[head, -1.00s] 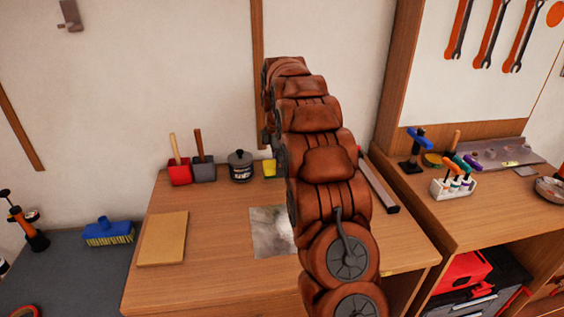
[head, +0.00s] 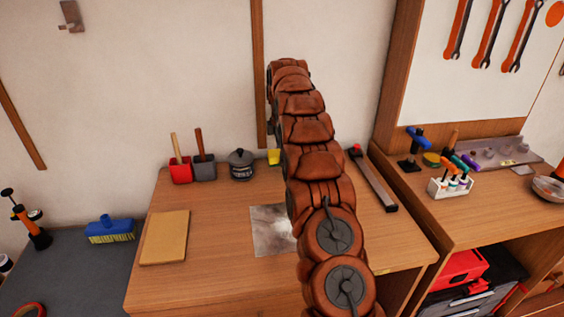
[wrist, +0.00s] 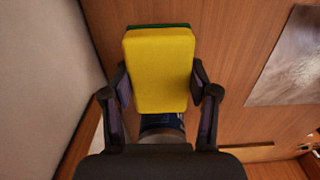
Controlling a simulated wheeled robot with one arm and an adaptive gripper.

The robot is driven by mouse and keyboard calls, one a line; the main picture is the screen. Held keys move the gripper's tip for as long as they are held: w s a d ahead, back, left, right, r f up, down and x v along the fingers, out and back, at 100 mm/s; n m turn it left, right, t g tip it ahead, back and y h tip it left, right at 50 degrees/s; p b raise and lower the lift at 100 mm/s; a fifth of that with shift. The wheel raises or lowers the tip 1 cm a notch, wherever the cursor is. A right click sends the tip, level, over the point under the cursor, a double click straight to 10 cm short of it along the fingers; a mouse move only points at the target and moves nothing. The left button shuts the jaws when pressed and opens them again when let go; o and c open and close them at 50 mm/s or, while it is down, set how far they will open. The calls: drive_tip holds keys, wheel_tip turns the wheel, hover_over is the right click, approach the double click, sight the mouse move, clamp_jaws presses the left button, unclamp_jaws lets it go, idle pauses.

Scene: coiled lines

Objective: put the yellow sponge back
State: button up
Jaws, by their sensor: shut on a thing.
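The yellow sponge (wrist: 160,65) fills the upper middle of the wrist view, with a thin green layer at its far edge. My gripper (wrist: 160,90) is shut on it, with one finger pressed to each side. In the head view only a small yellow part of the sponge (head: 274,157) shows beside my arm, near the wall at the back of the wooden bench (head: 210,285). My arm hides the gripper in that view.
A tan board (head: 164,238), a metal sheet (head: 268,230) and a long bar (head: 374,182) lie on the bench. A blue object (wrist: 162,123) shows below the sponge.

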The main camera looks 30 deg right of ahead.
drive_tip(key=shift+f+p, duration=0.5)
drive_tip(key=shift+f, duration=1.3)
drive_tip(key=o, duration=1.2)
drive_tip(key=shift+f, duration=0.15)
drive_tip(key=shift+w+r+b, duration=0.1)
drive_tip(key=shift+r+b, duration=0.45)
drive_tip(key=shift+r, duration=3.05)
wheel_tip(320, 180, up, 5)
drive_tip(key=p, duration=0.4)
drive_tip(key=shift+r, duration=0.1)
